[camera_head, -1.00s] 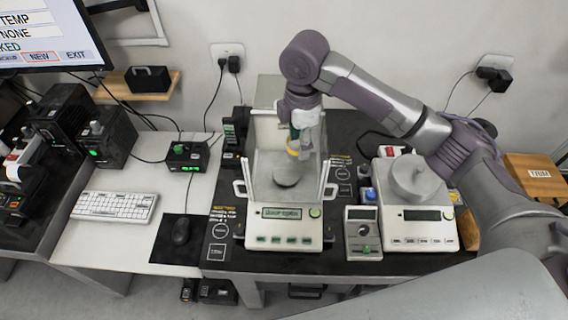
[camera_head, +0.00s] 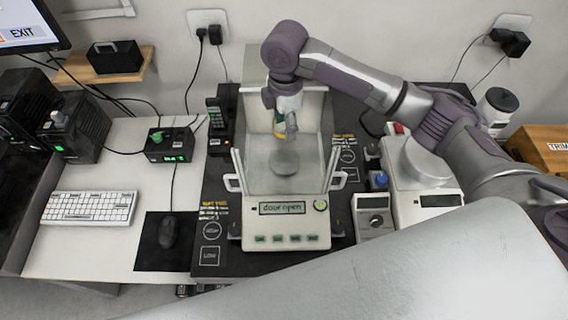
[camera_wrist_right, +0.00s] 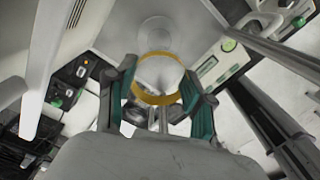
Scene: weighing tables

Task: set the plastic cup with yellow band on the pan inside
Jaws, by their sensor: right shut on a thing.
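The plastic cup with the yellow band shows in the right wrist view (camera_wrist_right: 158,75), between the fingers of my right gripper (camera_wrist_right: 160,98), which is shut on it. In the head view the right gripper (camera_head: 286,130) hangs above the back part of the open weighing chamber, and only a bit of the cup's yellow band (camera_head: 279,134) shows there. The round grey pan (camera_head: 292,161) lies inside the chamber of the middle balance (camera_head: 288,208), below and slightly in front of the gripper. The balance display reads "door open". My left gripper is out of view.
Glass walls stand left and right of the pan, with white handles (camera_head: 233,183) at the sides. A second balance (camera_head: 432,185) and a small device (camera_head: 374,217) stand to the right. A black handset (camera_head: 215,118) stands left of the chamber.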

